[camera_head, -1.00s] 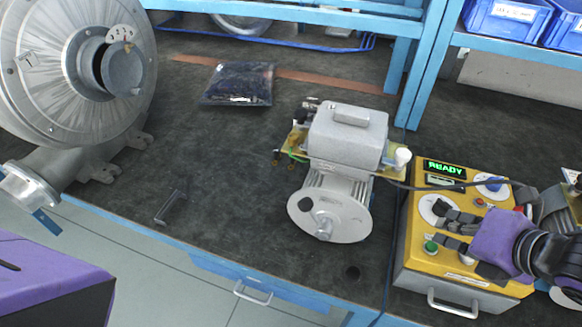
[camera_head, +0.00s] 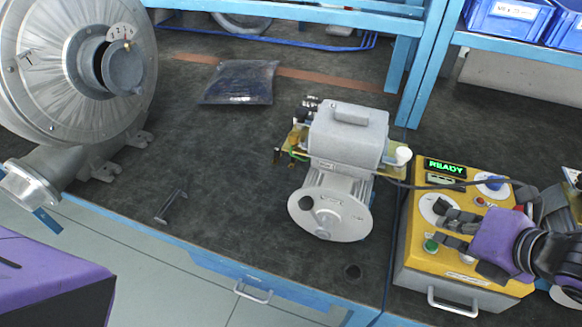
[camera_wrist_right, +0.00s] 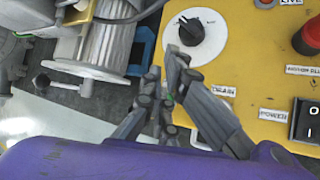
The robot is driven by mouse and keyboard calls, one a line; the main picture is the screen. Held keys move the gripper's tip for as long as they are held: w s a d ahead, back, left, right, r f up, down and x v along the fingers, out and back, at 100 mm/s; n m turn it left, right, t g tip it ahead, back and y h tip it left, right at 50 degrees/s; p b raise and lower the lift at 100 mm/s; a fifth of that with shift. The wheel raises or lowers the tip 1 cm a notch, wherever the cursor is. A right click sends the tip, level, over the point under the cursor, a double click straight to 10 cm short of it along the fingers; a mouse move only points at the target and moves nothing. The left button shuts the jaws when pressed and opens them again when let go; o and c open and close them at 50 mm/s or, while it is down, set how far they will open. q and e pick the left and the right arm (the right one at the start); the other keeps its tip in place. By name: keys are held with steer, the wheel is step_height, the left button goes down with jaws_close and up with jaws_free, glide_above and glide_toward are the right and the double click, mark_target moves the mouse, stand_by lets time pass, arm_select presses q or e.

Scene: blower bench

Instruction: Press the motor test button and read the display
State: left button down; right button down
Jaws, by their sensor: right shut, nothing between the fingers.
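The yellow test box (camera_head: 412,262) stands at the right of the bench. Its display (camera_head: 445,168) shows READY in green letters. A green button (camera_head: 430,246) sits on the box's front left, just beside my right gripper's fingers. My right gripper (camera_head: 441,226) is over the panel with its fingers shut and empty. In the right wrist view its fingertips (camera_wrist_right: 171,75) are close to the white dial (camera_wrist_right: 196,40), and the green button is mostly hidden behind the fingers. I cannot tell whether the fingers touch the panel. My left gripper is out of view.
A grey motor (camera_head: 340,150) with a round flange stands left of the box, and a black cable runs to the box. A large blower housing (camera_head: 60,110) is at the far left. A dark bag (camera_head: 240,82) and a small bracket (camera_head: 170,208) lie on the mat.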

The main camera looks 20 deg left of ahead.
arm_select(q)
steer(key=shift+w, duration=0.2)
arm_select(e)
steer(key=shift+f, duration=0.1)
steer(key=shift+f, duration=0.3)
